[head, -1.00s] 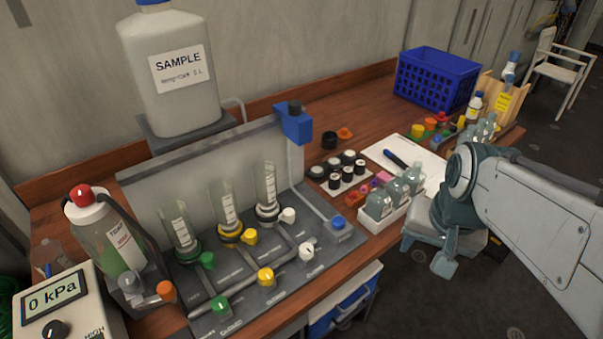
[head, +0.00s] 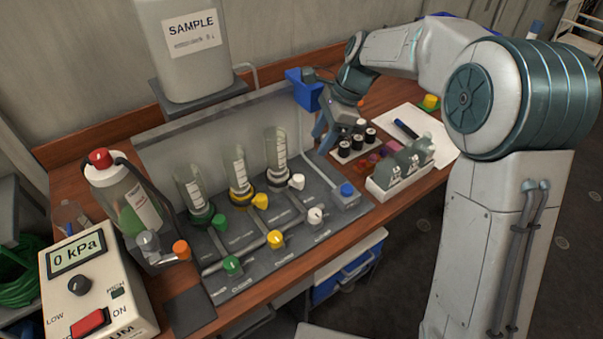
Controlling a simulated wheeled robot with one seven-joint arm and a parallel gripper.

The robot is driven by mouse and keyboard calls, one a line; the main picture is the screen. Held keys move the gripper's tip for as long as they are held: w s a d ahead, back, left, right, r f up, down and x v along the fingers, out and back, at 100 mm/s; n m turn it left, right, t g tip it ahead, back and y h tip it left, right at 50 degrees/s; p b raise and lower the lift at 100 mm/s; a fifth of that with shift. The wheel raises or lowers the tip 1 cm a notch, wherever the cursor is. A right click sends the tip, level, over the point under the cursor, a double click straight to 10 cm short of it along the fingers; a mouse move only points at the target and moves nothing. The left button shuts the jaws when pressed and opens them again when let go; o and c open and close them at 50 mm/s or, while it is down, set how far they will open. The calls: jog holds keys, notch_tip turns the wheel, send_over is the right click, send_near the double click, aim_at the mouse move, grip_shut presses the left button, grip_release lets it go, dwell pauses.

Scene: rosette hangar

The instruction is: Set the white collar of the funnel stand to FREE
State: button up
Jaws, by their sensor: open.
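The funnel stand (head: 210,140) is a grey panel on the wooden table with three clear graduated funnels. The right funnel (head: 276,150) has a white collar (head: 276,184) at its foot, with a white knob (head: 297,181) sticking out on its right. A second white knob (head: 315,215) sits lower on the base. I cannot read the small labels, so the collar's setting is unclear. My gripper (head: 323,143) is open and empty, pointing down behind and to the right of the white collar, apart from it. It is close to the blue bracket (head: 307,92).
Yellow (head: 240,199) and green (head: 201,216) collars stand to the left. A blue button (head: 347,190) is at the base's right end. Black-capped vials (head: 345,148) and a bottle rack (head: 401,180) stand right of the gripper. A SAMPLE jug (head: 190,45) stands above the panel.

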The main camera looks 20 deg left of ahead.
aim_at(300, 178)
jog(key=x, duration=1.3)
jog(key=shift+p, duration=0.4)
grip_shut()
jog(key=shift+d, duration=0.1)
